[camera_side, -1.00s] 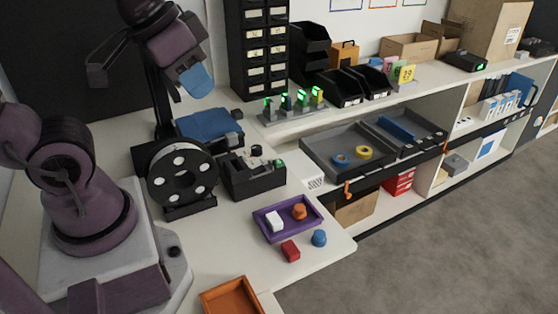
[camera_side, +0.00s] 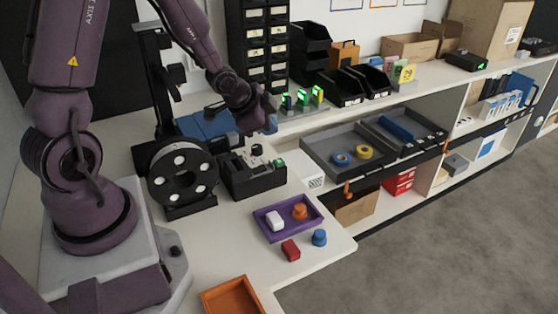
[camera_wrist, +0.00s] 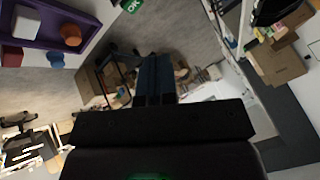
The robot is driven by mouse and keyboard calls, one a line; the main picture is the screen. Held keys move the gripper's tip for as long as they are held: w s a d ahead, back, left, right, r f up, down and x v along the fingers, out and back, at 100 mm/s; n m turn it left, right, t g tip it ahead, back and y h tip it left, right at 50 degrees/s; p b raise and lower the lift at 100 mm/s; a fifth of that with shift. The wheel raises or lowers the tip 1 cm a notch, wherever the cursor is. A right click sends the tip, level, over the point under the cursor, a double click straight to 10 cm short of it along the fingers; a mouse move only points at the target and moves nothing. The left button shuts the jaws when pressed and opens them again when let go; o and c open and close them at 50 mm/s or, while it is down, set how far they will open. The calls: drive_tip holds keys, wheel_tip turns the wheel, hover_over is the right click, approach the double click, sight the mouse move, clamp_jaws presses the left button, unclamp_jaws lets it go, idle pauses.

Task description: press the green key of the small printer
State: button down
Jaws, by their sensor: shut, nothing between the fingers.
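The small black printer (camera_side: 252,178) stands on the white table in the side view. Its green key (camera_side: 280,162) is at the right end of its top. In the wrist view the green key (camera_wrist: 131,5), with white lettering, shows at the top edge, partly cut off. My gripper (camera_side: 271,123) has blue fingers and hangs above the printer, apart from the key. In the wrist view my gripper (camera_wrist: 156,72) shows its dark blue fingers together, with nothing between them.
A purple tray (camera_side: 262,233) with a white block and an orange piece lies in front of the printer. A red block (camera_side: 291,250) and a blue piece (camera_side: 319,238) lie beside it. A black reel (camera_side: 181,177) stands left. Green-lit devices (camera_side: 303,100) are behind my gripper.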

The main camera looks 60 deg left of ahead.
sight(279, 162)
drive_tip(key=w+r+m+t, duration=0.2)
drive_tip(key=shift+w+d+r, duration=0.1)
drive_tip(key=shift+w+d, duration=0.15)
drive_tip(key=shift+w, duration=0.05)
drive_tip(key=shift+f, duration=4.45)
drive_tip(key=shift+f, duration=0.1)
drive_tip(key=shift+f, duration=0.3)
